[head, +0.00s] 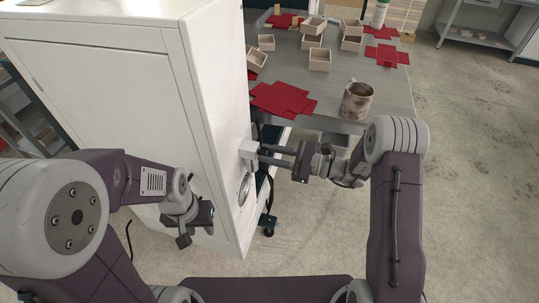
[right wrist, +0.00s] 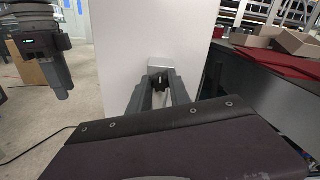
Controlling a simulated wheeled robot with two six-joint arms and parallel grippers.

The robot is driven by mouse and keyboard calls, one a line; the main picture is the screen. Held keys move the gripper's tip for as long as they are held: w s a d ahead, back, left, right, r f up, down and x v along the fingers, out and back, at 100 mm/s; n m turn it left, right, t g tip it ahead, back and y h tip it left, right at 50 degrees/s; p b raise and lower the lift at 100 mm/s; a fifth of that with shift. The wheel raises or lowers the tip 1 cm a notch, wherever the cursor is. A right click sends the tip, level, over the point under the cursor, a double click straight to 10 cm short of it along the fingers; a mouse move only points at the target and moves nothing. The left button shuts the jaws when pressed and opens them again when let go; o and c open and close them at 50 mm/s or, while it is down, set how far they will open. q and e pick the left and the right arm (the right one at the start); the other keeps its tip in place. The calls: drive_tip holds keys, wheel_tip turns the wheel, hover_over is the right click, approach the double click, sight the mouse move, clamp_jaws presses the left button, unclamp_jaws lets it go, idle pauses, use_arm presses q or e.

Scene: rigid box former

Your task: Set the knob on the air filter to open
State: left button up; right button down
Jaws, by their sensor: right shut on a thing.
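A small pale grey block (head: 248,153), which looks like the air filter housing, sits on the side of a tall white cabinet (head: 115,85). It also shows in the right wrist view (right wrist: 160,63). My right gripper (head: 262,154) reaches it from the right, its fingers pointing at the cabinet side. In the right wrist view the gripper (right wrist: 161,82) is shut on a small dark part at the block, apparently the knob. The fingers hide most of it, so its setting cannot be read. My left gripper (head: 192,228) hangs in front of the cabinet, away from the block; its jaw opening is unclear.
A round gauge (head: 245,188) is on the cabinet side below the block. A grey table (head: 385,98) behind holds red flat blanks (head: 283,98), several small boxes and a stained mug (head: 357,100).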

drive_tip(key=shift+s+f+n+b, duration=0.1)
drive_tip(key=shift+n+b, duration=4.25)
drive_tip(key=shift+b, duration=1.5)
drive_tip(key=shift+f+n+b, duration=0.1)
drive_tip(key=shift+n+b, duration=4.25)
drive_tip(key=shift+b, duration=1.45)
drive_tip(key=c, duration=1.2)
unclamp_jaws()
